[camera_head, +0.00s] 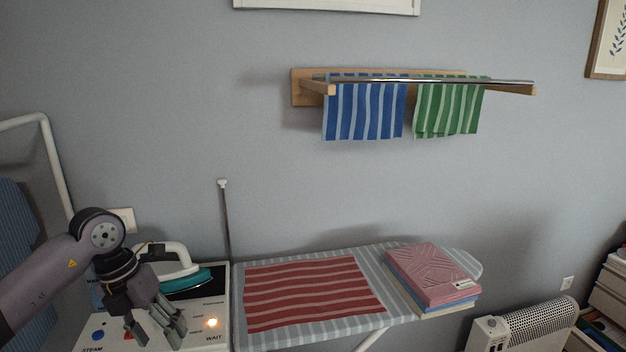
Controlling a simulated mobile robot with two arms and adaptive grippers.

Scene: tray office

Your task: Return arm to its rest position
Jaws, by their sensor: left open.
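My left gripper (158,330) comes in from the left and hangs fingers down over the front of the white iron station. It is open, with nothing visible between its fingers. The white and teal iron (178,275) rests at the back of the station, partly hidden behind my left wrist. The station panel (218,330) shows a lit orange lamp and printed words such as STEAM and WAIT. My right gripper is out of the picture.
A red striped cloth (305,290) lies flat on the grey striped ironing board (400,312). Folded stacked cloths (432,272) lie at its right end. A blue towel (364,110) and a green towel (448,107) hang on the wall rack. A heater (525,325) stands lower right.

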